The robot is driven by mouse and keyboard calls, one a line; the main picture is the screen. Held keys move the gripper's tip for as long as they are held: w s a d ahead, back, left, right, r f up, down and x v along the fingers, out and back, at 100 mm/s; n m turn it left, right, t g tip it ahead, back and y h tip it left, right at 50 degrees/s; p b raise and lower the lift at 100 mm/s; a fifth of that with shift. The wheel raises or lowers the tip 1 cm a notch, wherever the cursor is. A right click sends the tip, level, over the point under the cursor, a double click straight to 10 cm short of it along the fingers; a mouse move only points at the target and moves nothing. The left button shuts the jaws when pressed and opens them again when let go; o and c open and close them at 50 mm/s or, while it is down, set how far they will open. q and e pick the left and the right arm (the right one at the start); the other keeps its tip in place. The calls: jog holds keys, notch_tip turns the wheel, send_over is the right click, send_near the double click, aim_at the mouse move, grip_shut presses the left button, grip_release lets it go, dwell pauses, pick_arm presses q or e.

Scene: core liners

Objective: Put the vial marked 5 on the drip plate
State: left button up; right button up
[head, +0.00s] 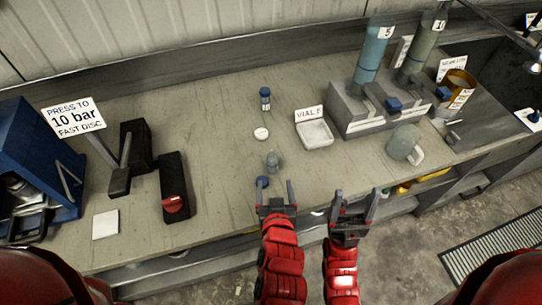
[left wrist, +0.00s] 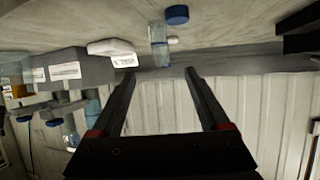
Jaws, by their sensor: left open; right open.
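A small vial with a blue cap (head: 265,98) stands towards the back of the bench; I cannot read its marking. A clear open vial (head: 272,161) stands nearer, just beyond my left gripper (head: 277,190); it also shows in the left wrist view (left wrist: 158,42). No number is readable on it. A shallow white tray (head: 314,138) lies right of the vials, with a sign (head: 309,114) reading VIAL and an unclear character; I cannot tell whether it is the drip plate. My left gripper is open and empty at the front edge. My right gripper (head: 352,207) is open and empty.
A blue cap (head: 262,182) lies by my left gripper's left finger; a white cap (head: 261,133) lies between the vials. A grey stand (head: 363,119) holds tall cylinders marked 5 (head: 373,55) and 10. A grey mug (head: 404,144) stands right. A black switch box (head: 174,180) stands left.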

aim_at(273, 162)
pick_arm(q)
jog(key=x, duration=0.5)
jog(key=p+x, duration=0.1)
jog(key=x, duration=0.4)
jog(key=shift+w+r, duration=0.1)
jog(key=shift+w, duration=0.3)
jog(key=shift+w+f, duration=0.2)
jog(key=shift+w, duration=0.1)
jog(key=shift+w+a+f+p, duration=0.1)
jog(key=shift+w+f+p, duration=0.05)
jog(key=shift+w+p, duration=0.35)
jog(key=shift+f+p+x, duration=0.25)
jog(key=shift+p+x, duration=0.1)
jog(key=shift+x, duration=1.75)
jog(key=shift+s, duration=0.15)
jog(key=shift+c, duration=0.2)
grip_shut()
